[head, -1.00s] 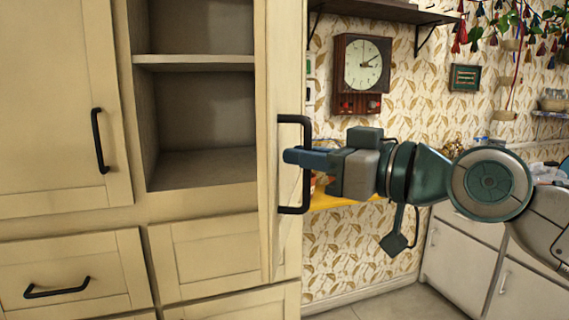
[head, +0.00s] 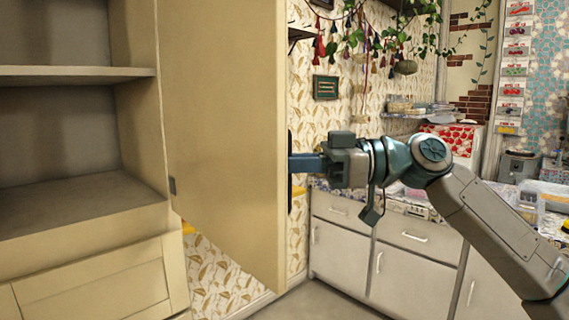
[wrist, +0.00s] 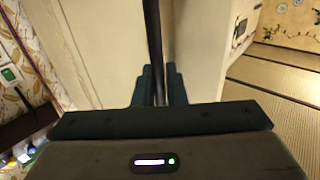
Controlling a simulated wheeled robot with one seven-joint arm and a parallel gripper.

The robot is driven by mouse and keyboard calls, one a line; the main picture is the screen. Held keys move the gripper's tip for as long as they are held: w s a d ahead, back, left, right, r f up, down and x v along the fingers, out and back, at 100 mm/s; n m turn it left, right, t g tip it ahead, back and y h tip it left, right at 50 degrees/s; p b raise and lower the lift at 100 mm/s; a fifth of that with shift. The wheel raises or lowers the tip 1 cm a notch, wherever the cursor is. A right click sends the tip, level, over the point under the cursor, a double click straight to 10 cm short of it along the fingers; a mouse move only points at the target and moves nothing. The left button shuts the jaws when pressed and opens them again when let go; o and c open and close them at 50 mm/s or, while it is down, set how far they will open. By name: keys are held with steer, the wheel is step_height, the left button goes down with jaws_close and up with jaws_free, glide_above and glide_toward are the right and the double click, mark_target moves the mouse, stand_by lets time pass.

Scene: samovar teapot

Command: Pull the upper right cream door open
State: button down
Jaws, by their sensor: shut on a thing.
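The upper right cream door (head: 225,130) stands swung well out from the cabinet, hinged on its left side, with its inner face towards me in the head view. The dark bar handle (head: 290,175) is on its far side and mostly hidden by the door edge. My gripper (head: 300,163) reaches in from the right at the door's outer edge. In the wrist view my gripper (wrist: 158,88) has its two blue fingers on either side of the handle (wrist: 154,45), shut on it. The door's front face (wrist: 95,40) lies just beyond.
Cabinet shelves (head: 70,75) behind the door are bare where visible. White lower cabinets (head: 400,260) with a cluttered counter stand to the right, behind my arm. Grey floor (head: 315,303) shows below the door.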

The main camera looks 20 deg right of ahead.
steer(key=shift+w+d+r, duration=0.15)
steer(key=shift+w+d, duration=0.1)
steer(key=shift+d, duration=0.15)
steer(key=c, duration=1.6)
jaws_free()
steer(key=p+v, duration=0.1)
steer(key=v, duration=1.2)
steer(key=shift+s+d+p, duration=0.1)
steer(key=shift+d+p, duration=0.3)
steer(key=shift+a, duration=0.1)
